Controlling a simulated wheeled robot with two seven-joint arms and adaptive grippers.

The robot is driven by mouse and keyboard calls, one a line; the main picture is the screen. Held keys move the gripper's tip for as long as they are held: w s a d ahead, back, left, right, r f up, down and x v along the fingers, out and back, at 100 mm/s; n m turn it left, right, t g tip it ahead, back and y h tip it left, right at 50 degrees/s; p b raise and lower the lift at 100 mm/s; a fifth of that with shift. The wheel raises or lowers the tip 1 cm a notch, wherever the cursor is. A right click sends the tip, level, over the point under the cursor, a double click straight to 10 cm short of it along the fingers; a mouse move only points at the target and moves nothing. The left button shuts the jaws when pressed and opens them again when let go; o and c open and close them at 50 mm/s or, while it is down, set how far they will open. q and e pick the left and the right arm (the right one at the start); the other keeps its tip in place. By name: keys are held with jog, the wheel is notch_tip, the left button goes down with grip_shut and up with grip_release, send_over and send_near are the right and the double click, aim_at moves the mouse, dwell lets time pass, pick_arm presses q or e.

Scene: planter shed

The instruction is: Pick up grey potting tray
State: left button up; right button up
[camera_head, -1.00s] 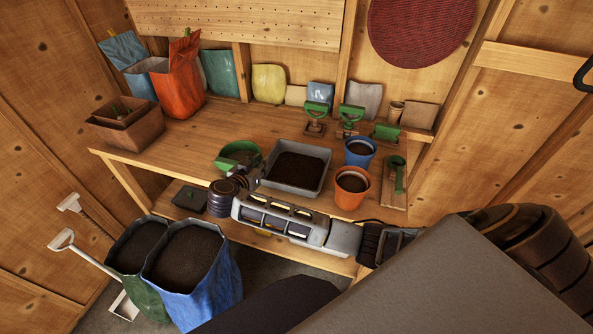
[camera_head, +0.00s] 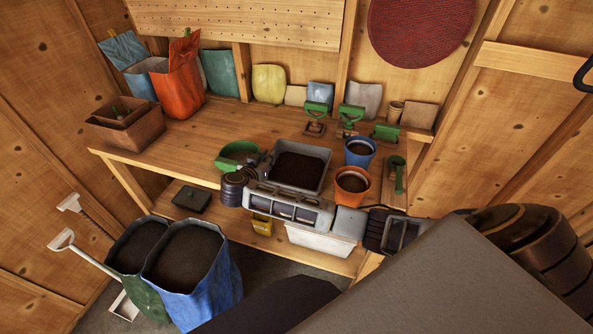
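The grey potting tray (camera_head: 325,160), a rectangular tray filled with dark soil, sits upright on the wooden bench. My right arm reaches in from the lower right and crosses in front of the tray's near side. My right gripper (camera_head: 262,164) is a small dark shape at the tray's left edge, between it and the green pot. I cannot tell whether it touches the tray, or how its fingers stand. The tray's near wall is partly hidden by my arm. My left gripper is not in view.
A green pot (camera_head: 238,149) stands close left of the tray. A blue pot (camera_head: 371,160) and an orange pot (camera_head: 366,189) stand close right. Green-handled tools (camera_head: 386,133) are behind and right. The bench (camera_head: 200,140) is clear to the left. Soil sacks (camera_head: 232,290) stand on the floor.

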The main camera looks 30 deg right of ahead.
jog(key=shift+c, duration=0.3)
grip_shut()
jog(key=shift+r, duration=0.1)
notch_tip(320, 180, up, 10)
jog(key=shift+p, duration=0.35)
dwell(0.5)
jog(key=shift+a, duration=0.1)
